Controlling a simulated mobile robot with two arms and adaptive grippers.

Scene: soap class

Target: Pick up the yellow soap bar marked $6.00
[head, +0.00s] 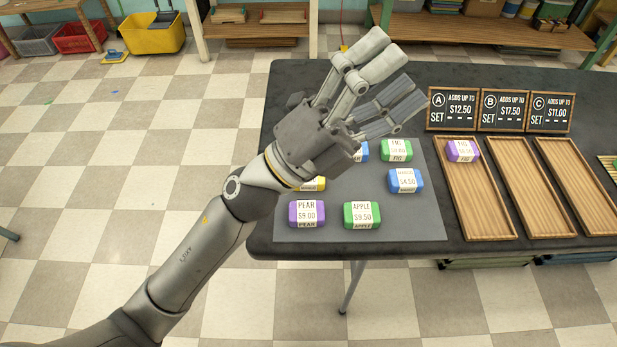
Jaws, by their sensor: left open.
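A yellow soap bar (313,184) lies at the left side of the grey mat (419,221). My left forearm and gripper cover most of it, and its price cannot be read. My left gripper (394,74) is open and empty. It is raised above the table, with its fingers reaching up and to the right, past the yellow bar. My right gripper does not show.
Around it on the mat are a purple pear bar (307,214), a green apple bar (362,215), a blue bar (405,181) and a green fig bar (397,150). Wooden trays (480,220) stand right, the first holding a purple bar (462,151). Price signs (502,110) stand behind.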

